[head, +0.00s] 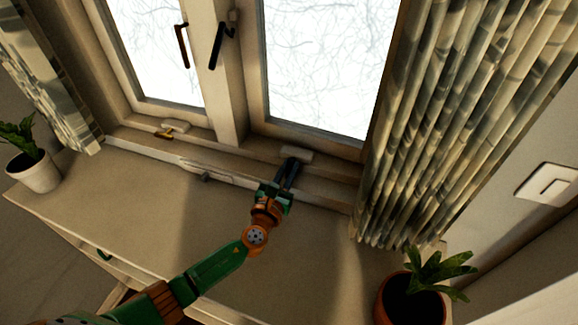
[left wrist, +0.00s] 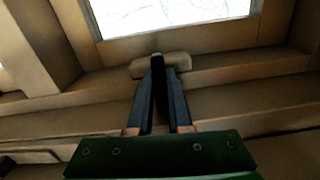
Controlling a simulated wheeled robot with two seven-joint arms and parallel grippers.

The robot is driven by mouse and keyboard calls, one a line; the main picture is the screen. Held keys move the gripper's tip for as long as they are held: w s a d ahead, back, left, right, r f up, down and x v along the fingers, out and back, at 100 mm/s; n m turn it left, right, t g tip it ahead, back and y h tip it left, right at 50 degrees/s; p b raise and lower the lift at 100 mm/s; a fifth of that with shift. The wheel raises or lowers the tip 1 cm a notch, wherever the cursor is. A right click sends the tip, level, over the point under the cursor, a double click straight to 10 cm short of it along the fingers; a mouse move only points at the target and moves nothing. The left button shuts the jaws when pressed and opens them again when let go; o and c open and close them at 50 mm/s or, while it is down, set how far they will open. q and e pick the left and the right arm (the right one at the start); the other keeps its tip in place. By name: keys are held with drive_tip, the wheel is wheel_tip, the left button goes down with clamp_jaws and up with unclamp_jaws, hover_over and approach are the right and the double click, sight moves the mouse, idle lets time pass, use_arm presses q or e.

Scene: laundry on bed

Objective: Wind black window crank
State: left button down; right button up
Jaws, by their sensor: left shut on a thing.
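The black window crank (left wrist: 157,62) juts from a pale mount (left wrist: 178,62) at the foot of the right window pane. In the head view the mount (head: 297,153) sits on the sill just beyond my fingertips. My left gripper (head: 287,172) reaches across the dresser top to it. In the left wrist view my left gripper's two dark fingers (left wrist: 160,92) are shut on the crank, one on each side. Most of the crank is hidden between the fingers. My right gripper is in neither view.
A second, brownish crank (head: 165,134) lies at the left pane's foot. A brown handle (head: 181,46) and a black handle (head: 217,46) are on the frames. Curtains (head: 450,110) hang at right. Potted plants stand at left (head: 35,172) and right (head: 410,300). The dresser top (head: 150,190) is mostly clear.

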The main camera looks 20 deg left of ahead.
use_arm(q)
drive_tip(key=m+p, duration=0.1)
drive_tip(key=m, duration=0.5)
drive_tip(key=shift+p, duration=0.4)
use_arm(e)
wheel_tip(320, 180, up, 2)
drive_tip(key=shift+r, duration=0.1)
use_arm(q)
drive_tip(key=shift+m, duration=0.3)
drive_tip(key=c, duration=0.8)
unclamp_jaws()
drive_tip(key=shift+c, duration=0.2)
drive_tip(key=s+p, duration=0.1)
drive_tip(key=s, duration=0.6)
drive_tip(key=shift+s+a, duration=0.15)
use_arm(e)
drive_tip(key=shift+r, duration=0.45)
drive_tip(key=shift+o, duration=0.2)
